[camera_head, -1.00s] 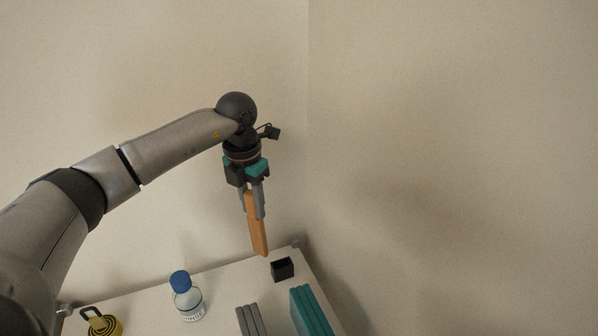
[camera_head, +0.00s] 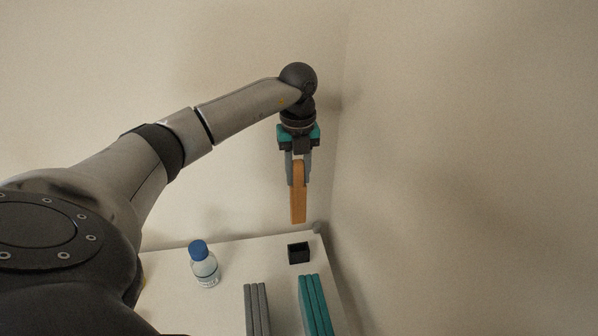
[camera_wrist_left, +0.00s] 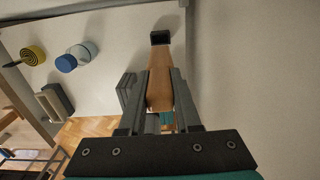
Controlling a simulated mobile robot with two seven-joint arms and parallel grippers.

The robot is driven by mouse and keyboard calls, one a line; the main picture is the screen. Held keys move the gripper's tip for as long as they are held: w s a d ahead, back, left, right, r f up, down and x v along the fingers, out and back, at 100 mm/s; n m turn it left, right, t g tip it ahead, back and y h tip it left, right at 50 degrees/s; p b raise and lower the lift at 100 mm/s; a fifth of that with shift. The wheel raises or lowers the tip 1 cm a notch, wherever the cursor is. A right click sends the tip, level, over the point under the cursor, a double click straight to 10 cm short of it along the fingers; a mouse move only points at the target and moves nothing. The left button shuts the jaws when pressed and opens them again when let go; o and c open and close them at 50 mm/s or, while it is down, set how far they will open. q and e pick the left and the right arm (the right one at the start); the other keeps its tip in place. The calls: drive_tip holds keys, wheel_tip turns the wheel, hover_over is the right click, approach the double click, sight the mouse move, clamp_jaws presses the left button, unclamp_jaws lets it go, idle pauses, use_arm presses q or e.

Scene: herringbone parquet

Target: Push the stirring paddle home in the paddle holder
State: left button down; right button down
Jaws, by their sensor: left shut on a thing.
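The stirring paddle (camera_head: 298,205) is a flat orange-brown wooden bar, hanging nearly upright from my left gripper (camera_head: 299,178). The left gripper is shut on its upper part. The paddle holder (camera_head: 299,252) is a small black open-topped box near the back right of the white table. In the head view the paddle's lower end is above the holder and apart from it. In the left wrist view the paddle (camera_wrist_left: 159,85) points toward the holder (camera_wrist_left: 160,37), between the gripper's fingers (camera_wrist_left: 160,95). My right gripper is not in view.
A clear bottle with a blue cap (camera_head: 204,265) stands left of the holder. Grey slabs (camera_head: 257,308) and teal slabs (camera_head: 315,305) stand in front of it. A yellow and black round item (camera_wrist_left: 33,55) shows in the wrist view. Walls rise behind and to the right.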

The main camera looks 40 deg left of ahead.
use_arm(q)
drive_tip(key=b, duration=0.6)
hover_over(298, 221)
drive_tip(key=shift+w+a+f, duration=0.1)
drive_tip(key=shift+w+f, duration=0.05)
drive_tip(key=shift+f, duration=1.5)
drive_tip(key=shift+w+a+f, duration=0.1)
drive_tip(key=shift+f, duration=1.55)
drive_tip(key=shift+w+a+f, duration=0.1)
drive_tip(key=shift+w+f, duration=0.05)
drive_tip(key=shift+f, duration=1.5)
drive_tip(key=shift+p, duration=0.5)
drive_tip(key=shift+f+b, duration=2)
drive_tip(key=shift+f, duration=1.1)
drive_tip(key=c, duration=0.5)
unclamp_jaws()
wheel_tip(298, 221, up, 15)
drive_tip(key=shift+d+r, duration=0.1)
drive_tip(key=shift+r, duration=0.05)
